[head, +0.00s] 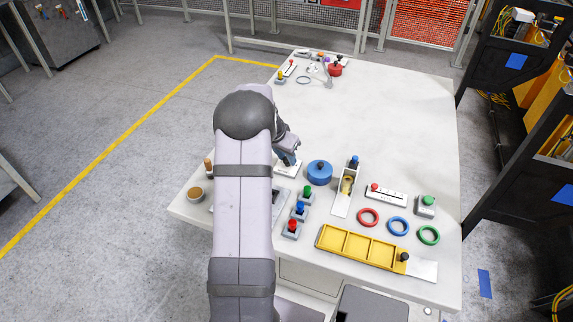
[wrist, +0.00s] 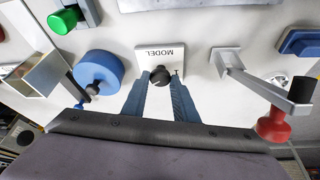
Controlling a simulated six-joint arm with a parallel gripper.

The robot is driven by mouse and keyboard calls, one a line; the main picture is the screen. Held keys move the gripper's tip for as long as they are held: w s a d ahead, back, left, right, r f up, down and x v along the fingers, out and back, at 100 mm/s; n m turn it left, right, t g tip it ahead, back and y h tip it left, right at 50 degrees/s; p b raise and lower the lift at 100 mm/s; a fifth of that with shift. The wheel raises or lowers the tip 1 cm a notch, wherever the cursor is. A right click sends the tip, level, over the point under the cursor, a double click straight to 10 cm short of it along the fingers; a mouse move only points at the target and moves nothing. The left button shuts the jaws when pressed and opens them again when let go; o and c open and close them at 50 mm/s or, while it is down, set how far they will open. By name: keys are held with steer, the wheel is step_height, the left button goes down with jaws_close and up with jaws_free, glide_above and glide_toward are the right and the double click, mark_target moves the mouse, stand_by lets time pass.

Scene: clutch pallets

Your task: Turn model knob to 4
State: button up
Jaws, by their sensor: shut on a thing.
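The model knob (wrist: 160,76) is a round black knob on a white plate (wrist: 150,52) lettered MODEL, which reads upside down in the wrist view. My gripper (wrist: 161,84) has its two blue-grey fingers on either side of the knob and is shut on it. In the head view my gripper (head: 288,158) is low over the white plate (head: 287,170), and the knob itself is hidden there. The numbers around the knob and its pointer are too small to read.
The table's back middle is clear.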

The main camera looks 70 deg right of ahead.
steer(key=shift+w+f+m+g+b, duration=0.1)
steer(key=shift+f+m+g+b, duration=0.2)
steer(key=shift+m+b, duration=0.45)
steer(key=shift+r+m+b, duration=0.25)
steer(key=shift+r+b, duration=0.05)
steer(key=o, duration=1)
steer(key=shift+r, duration=0.1)
steer(key=shift+b+v, duration=0.95)
steer(key=shift+v, duration=2.65)
